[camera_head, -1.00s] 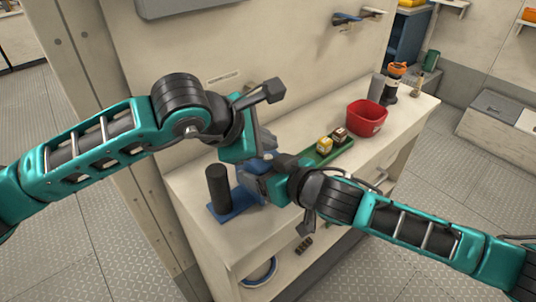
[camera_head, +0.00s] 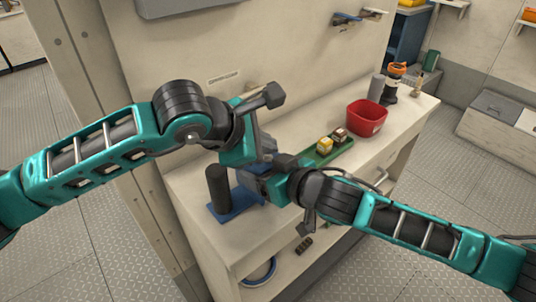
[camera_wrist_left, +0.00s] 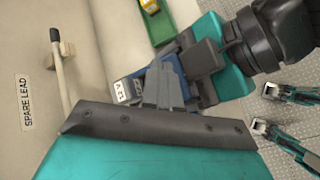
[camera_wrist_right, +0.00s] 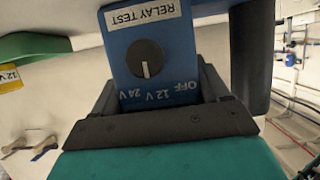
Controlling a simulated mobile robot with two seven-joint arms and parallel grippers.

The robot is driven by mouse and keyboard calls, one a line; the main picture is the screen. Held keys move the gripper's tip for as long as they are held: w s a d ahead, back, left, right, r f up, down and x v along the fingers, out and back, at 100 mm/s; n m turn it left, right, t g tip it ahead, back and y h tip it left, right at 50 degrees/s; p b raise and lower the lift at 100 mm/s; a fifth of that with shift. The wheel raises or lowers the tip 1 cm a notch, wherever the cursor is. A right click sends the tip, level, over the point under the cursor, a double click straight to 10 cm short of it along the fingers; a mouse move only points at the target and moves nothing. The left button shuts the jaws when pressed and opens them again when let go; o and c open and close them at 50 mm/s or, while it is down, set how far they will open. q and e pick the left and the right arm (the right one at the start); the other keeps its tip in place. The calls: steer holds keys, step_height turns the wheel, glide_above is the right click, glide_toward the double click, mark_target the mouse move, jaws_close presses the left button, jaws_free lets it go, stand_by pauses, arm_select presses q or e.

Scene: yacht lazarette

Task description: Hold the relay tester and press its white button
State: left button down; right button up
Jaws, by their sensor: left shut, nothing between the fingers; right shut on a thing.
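The relay tester is a blue box (camera_wrist_right: 150,55) with a black knob and upside-down RELAY TEST, OFF, 12 V and 24 V labels. The knob's white mark points down toward the voltage labels; I cannot tell exactly which. My right gripper (camera_wrist_right: 160,95) is shut on the tester, its fingers on either side. In the head view the arms mostly hide it.
A black cylinder (camera_head: 218,187) stands by a blue base (camera_head: 238,203) on the bench (camera_head: 240,245). A green tray (camera_head: 320,156) with yellow and brown blocks and a red bin (camera_head: 366,118) lie to the right. A SPARE LEAD label (camera_wrist_left: 27,103) is on the wall.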

arm_select(q)
steer(key=shift+f, duration=0.4)
stand_by(0.7)
steer(key=shift+r, duration=0.8)
steer(key=shift+r, duration=0.15)
step_height(320, 180, up, 5)
steer(key=shift+f, duration=0.1)
stand_by(0.7)
arm_select(e)
steer(key=o, duration=1.3)
